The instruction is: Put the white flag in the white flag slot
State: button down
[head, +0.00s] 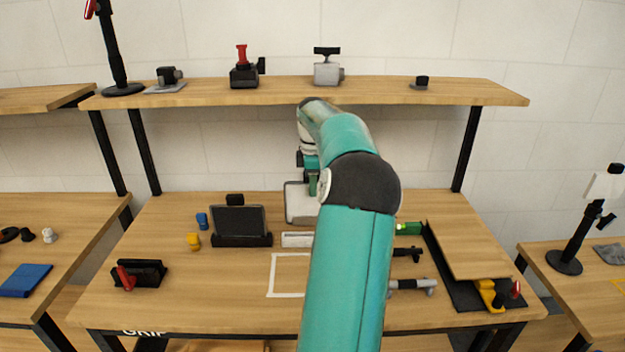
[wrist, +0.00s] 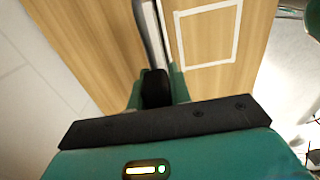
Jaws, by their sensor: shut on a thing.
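My gripper (head: 313,183) is over the back middle of the workbench, partly hidden behind my own arm in the head view. It is shut on a pale panel with a grey edge (head: 298,204), which looks like the white flag. In the wrist view a black rounded grip (wrist: 156,88) sits between the fingers, and the panel (wrist: 151,30) shows nearly edge-on beyond it. A low white bar (head: 297,239), probably the white flag slot, lies on the bench just in front of the panel. I cannot tell whether the panel touches anything.
A dark panel stands in a black holder (head: 240,226) to the left. A white square outline (head: 288,275) marks bare bench in front. Several small tools lie to the right, near a black tray (head: 455,284). A wooden shelf (head: 400,91) spans above the back of the bench.

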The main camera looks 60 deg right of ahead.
jog(key=shift+a+f, duration=0.1)
jog(key=shift+f, duration=3.55)
jog(key=c, duration=1.2)
grip_release()
jog(key=shift+r, duration=1.5)
jog(key=shift+r, duration=2.55)
